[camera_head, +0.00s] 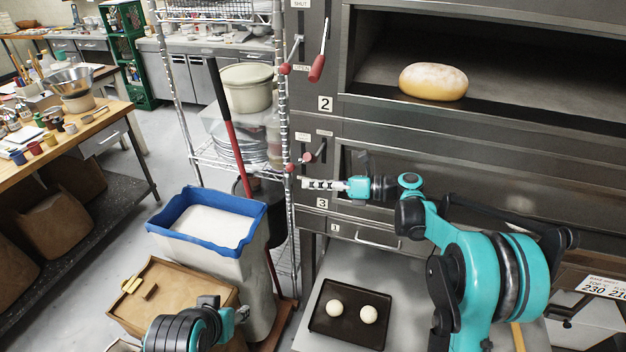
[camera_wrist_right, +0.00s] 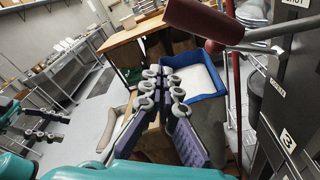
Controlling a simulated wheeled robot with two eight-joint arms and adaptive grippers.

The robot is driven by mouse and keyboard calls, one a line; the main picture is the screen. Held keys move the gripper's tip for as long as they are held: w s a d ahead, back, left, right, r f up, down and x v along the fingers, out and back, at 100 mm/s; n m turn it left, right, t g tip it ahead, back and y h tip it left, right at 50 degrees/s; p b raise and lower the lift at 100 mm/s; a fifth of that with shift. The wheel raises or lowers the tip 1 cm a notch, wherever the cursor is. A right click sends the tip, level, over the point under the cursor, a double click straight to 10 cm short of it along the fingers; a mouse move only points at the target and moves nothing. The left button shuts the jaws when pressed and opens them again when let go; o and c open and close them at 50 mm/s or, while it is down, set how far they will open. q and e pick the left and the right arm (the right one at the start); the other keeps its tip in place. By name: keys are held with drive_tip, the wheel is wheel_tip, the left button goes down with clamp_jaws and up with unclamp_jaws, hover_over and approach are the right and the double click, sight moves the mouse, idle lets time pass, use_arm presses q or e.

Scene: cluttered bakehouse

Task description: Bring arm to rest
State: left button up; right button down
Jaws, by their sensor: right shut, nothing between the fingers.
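My right arm (camera_head: 470,270), teal and black, reaches across in front of the oven in the head view. Its right gripper (camera_head: 325,184) points left beside the oven's left edge, near a red-knobbed handle; I cannot tell whether they touch. In the wrist view the right gripper's fingers (camera_wrist_right: 163,82) are together and hold nothing. My left arm (camera_head: 185,330) shows only in part at the bottom of the head view, above a brown box.
A golden loaf (camera_head: 433,82) sits in the open upper oven. A dark tray (camera_head: 347,337) with two pale dough balls lies below. A blue-rimmed bin (camera_head: 178,232), a wire rack (camera_head: 185,110) and a red-handled pole (camera_head: 232,140) stand left of the oven.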

drive_tip(key=w+p+v, duration=0.1)
drive_tip(key=v, duration=0.7)
drive_tip(key=s+f+n+t+h+b, duration=0.15)
drive_tip(key=s+f+n+h, duration=0.25)
drive_tip(key=s+n+h, duration=0.7)
use_arm(q)
drive_tip(key=shift+w+d+f+b, duration=0.1)
drive_tip(key=shift+w+f+b, duration=0.15)
drive_tip(key=shift+f+b, duration=0.45)
use_arm(e)
drive_tip(key=s+d+f+n+t+h, duration=0.1)
drive_tip(key=s+d+f+n, duration=0.3)
drive_tip(key=s+n, duration=0.4)
drive_tip(key=s+d+f+n+t+h, duration=0.1)
drive_tip(key=s+d+f+n+h, duration=0.2)
drive_tip(key=s+d+n, duration=0.3)
drive_tip(key=s+n+h, duration=0.1)
drive_tip(key=s+n, duration=0.1)
drive_tip(key=s, duration=0.2)
drive_tip(key=shift+f, duration=0.35)
